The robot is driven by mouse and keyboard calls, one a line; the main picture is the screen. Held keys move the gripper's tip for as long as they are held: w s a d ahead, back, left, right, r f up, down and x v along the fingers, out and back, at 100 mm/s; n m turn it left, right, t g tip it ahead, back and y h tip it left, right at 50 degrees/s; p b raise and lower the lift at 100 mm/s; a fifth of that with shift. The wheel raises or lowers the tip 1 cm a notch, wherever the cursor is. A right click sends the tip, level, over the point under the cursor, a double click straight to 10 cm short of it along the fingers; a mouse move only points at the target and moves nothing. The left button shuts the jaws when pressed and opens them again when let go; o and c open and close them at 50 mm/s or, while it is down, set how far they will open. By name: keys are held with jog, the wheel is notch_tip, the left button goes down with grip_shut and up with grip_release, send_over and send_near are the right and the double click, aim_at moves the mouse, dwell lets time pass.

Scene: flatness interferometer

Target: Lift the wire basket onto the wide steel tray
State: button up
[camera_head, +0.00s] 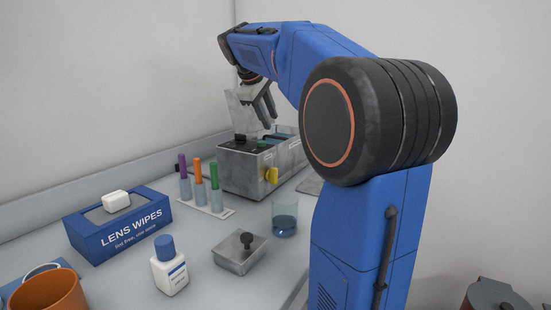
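My gripper (270,121) hangs from my blue arm, pointing down above a grey metal box (240,172) with a yellow knob. Its two dark fingers look apart, and I see nothing between them. The fingertips are just above the box's top, near its open rear part. I cannot make out the wire basket; the inside of the box is mostly hidden. A flat grey metal edge (310,186) shows right of the box and may be the steel tray. My arm hides most of it.
Nearer stand a rack of coloured tubes (206,208), a beaker with dark liquid (285,222), a small metal block with a black knob (240,256), a white bottle (170,275), a lens wipes box (120,228) and an orange cup (48,292). A wall runs behind the bench.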

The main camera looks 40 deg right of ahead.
aim_at(276, 137)
jog(key=shift+w+x, duration=0.15)
jog(key=shift+x, duration=2.6)
jog(key=shift+w+x, duration=0.1)
jog(key=shift+x, duration=2.7)
jog(key=shift+r, duration=0.1)
grip_shut()
